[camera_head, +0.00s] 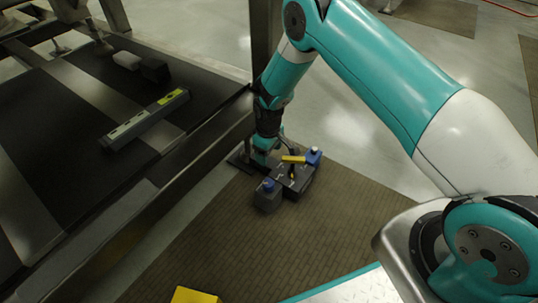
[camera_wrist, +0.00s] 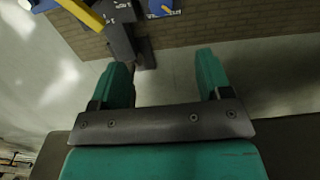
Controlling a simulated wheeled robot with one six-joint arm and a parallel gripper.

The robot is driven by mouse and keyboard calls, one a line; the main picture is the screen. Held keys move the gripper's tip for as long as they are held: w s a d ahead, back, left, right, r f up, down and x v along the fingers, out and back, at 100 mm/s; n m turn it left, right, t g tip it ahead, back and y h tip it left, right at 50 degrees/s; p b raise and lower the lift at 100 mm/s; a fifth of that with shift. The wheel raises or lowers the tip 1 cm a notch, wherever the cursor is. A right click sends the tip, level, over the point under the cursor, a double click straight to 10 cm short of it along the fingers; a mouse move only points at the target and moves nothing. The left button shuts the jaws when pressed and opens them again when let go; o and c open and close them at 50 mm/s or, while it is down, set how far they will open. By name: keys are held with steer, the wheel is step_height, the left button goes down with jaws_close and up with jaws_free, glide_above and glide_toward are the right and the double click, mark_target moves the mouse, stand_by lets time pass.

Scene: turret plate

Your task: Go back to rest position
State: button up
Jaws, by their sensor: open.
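My gripper (camera_wrist: 163,65) is open in the wrist view, with two teal fingers spread apart and nothing held between them. In the head view my arm reaches down, and the gripper end (camera_head: 266,150) is beside a dark grey turret-like unit with blue caps and a yellow bar (camera_head: 293,159). This unit (camera_head: 290,180) lies on the brown mat. In the wrist view its dark post (camera_wrist: 121,40) shows beyond the left fingertip. I cannot tell whether they touch. The fingertips are partly hidden in the head view.
A brown mat (camera_head: 330,215) covers the floor. A dark frame with rails (camera_head: 190,165) stands at left, holding a grey bar with yellow-green labels (camera_head: 147,118). A vertical post (camera_head: 264,35) rises behind my forearm. A yellow block (camera_head: 195,295) is at the bottom edge.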

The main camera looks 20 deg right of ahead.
steer(key=shift+r, duration=0.15)
stand_by(0.3)
steer(key=s+a+r+y, duration=0.1)
steer(key=s+a+r, duration=0.15)
steer(key=r, duration=0.55)
steer(key=s+a+r, duration=0.1)
steer(key=s+r, duration=0.2)
steer(key=r, duration=0.6)
steer(key=s+a+r+y, duration=0.1)
steer(key=s+r, duration=0.1)
steer(key=r, duration=0.6)
steer(key=s+r+y, duration=0.1)
steer(key=s+r, duration=0.6)
steer(key=s, duration=0.5)
steer(key=s+r+y, duration=0.1)
steer(key=s+r, duration=0.6)
steer(key=s, duration=0.5)
step_height(320, 180, up, 38)
steer(key=p, duration=3.9)
steer(key=shift+w+d+r, duration=0.15)
steer(key=shift+w, duration=0.1)
